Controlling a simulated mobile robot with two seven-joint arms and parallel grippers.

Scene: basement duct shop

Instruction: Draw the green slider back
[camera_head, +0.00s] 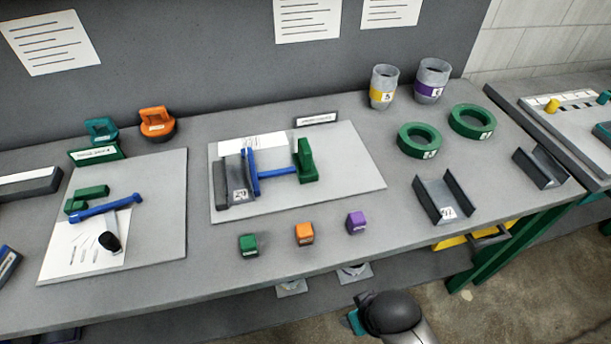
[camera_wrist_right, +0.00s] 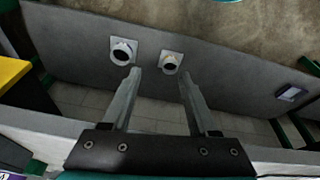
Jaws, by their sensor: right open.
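A green upright block (camera_head: 305,161), which looks like the slider, stands at the right end of a blue rod (camera_head: 277,171) on a pale board (camera_head: 345,180). The rod runs left to a blue plate (camera_head: 252,172) beside a grey channel piece (camera_head: 236,182) marked with a number. My right arm shows at the bottom of the head view, below and in front of the table edge, away from the block. In the right wrist view my right gripper (camera_wrist_right: 158,76) has its two fingers apart with nothing between them. My left gripper is not in view.
Green, orange and purple cubes (camera_head: 304,233) line the front of the table. Green rings (camera_head: 419,140), cups (camera_head: 383,87) and grey channels (camera_head: 446,199) stand to the right. A left board (camera_head: 160,222) holds tools. Two pale round fittings (camera_wrist_right: 122,51) sit below the tabletop.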

